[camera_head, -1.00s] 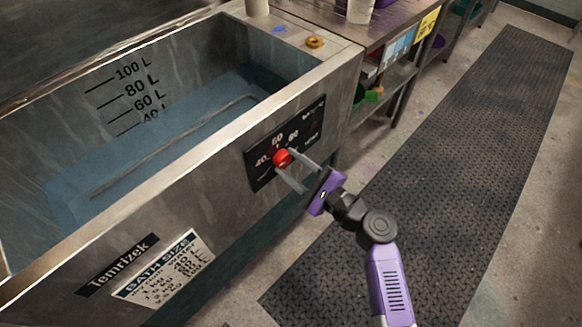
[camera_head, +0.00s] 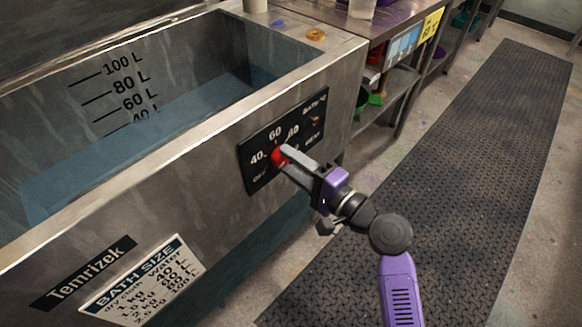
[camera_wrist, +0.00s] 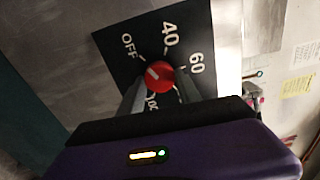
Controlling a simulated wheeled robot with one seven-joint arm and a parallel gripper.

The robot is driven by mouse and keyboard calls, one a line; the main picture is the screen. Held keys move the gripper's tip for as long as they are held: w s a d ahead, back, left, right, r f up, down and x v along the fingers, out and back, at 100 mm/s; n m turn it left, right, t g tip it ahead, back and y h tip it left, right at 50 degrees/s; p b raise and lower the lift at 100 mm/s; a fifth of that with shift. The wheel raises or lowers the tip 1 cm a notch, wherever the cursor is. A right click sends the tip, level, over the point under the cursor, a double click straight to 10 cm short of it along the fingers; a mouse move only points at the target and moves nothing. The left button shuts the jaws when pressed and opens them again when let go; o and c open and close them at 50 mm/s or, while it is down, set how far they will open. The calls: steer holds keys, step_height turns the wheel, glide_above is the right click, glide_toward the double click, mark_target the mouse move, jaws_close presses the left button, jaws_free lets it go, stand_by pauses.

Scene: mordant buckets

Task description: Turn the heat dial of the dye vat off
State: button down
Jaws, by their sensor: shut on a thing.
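The dye vat (camera_head: 200,170) is a grey metal tank with blue liquid. Its black dial panel (camera_head: 255,172) is on the front wall, marked OFF, 40, 60, 80 and more. The red heat dial (camera_head: 278,157) is on this panel. My gripper (camera_head: 284,154) is shut on the dial, its fingers pointing at the panel. In the wrist view the dial (camera_wrist: 160,76) sits between the two grey fingers. A short white mark on it points up-left, roughly toward OFF, though I cannot tell if exactly. Part of the lower scale is hidden by the fingers.
A small indicator (camera_head: 315,121) is at the panel's upper right. A brass ring (camera_head: 316,34) lies on the vat's rim. A metal shelf table (camera_head: 400,85) stands beyond the vat. The dark floor mat (camera_head: 450,150) to the right is clear.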

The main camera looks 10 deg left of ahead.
steer(key=shift+n, duration=0.4)
steer(key=c, duration=0.8)
jaws_free()
steer(key=shift+c, duration=0.2)
steer(key=shift+s+d, duration=0.1)
steer(key=v, duration=0.7)
steer(key=shift+s+d, duration=0.2)
steer(key=shift+d, duration=0.05)
